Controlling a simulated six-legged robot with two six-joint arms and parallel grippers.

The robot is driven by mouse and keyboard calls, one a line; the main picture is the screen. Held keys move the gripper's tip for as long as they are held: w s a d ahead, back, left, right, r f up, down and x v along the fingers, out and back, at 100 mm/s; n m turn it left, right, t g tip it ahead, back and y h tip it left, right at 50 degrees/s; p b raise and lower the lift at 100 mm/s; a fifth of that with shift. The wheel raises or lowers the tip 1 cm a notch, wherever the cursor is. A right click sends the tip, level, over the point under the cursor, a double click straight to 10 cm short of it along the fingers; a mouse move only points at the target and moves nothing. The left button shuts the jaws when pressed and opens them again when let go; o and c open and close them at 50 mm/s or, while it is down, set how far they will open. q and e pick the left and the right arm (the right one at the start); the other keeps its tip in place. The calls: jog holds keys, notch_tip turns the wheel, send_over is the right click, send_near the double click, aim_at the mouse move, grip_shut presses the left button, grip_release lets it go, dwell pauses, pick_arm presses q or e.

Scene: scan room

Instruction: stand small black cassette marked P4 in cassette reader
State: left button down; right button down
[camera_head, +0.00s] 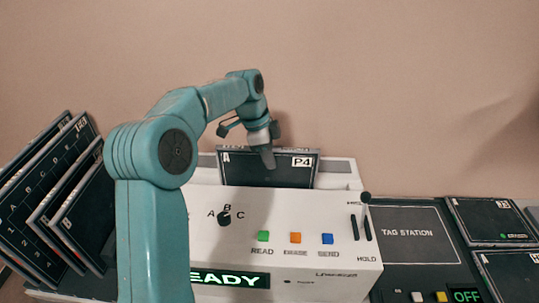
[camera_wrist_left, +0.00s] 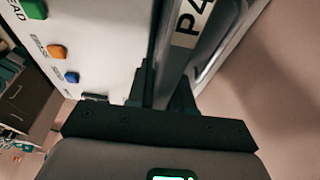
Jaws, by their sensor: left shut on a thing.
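The small black cassette marked P4 (camera_head: 240,172) stands upright at the top of the white cassette reader (camera_head: 300,215). Its lower edge is hidden behind the reader's front panel, so I cannot tell how deep it sits. My left gripper (camera_head: 268,160) reaches down from above and is shut on the cassette's top edge. In the left wrist view the P4 label (camera_wrist_left: 190,20) shows beside the fingers (camera_wrist_left: 165,92), with the reader's face to the left. My right gripper is not in view.
The reader's face has green, orange and blue buttons and a lit display (camera_head: 230,279). Several large black cassettes (camera_head: 50,190) lean at the left. A dark tag station (camera_head: 410,245) and black flat cassettes (camera_head: 490,221) lie at the right. The wall behind is bare.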

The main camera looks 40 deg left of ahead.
pick_arm(q)
jog(key=shift+f+b, duration=0.7)
jog(key=shift+f, duration=0.35)
jog(key=c, duration=0.9)
grip_release()
jog(key=shift+c, duration=0.2)
jog(key=p+v, duration=0.3)
jog(key=v, duration=1.3)
jog(key=shift+r, duration=0.15)
jog(key=shift+a, duration=0.1)
notch_tip(320, 180, up, 6)
jog(key=p, duration=0.7)
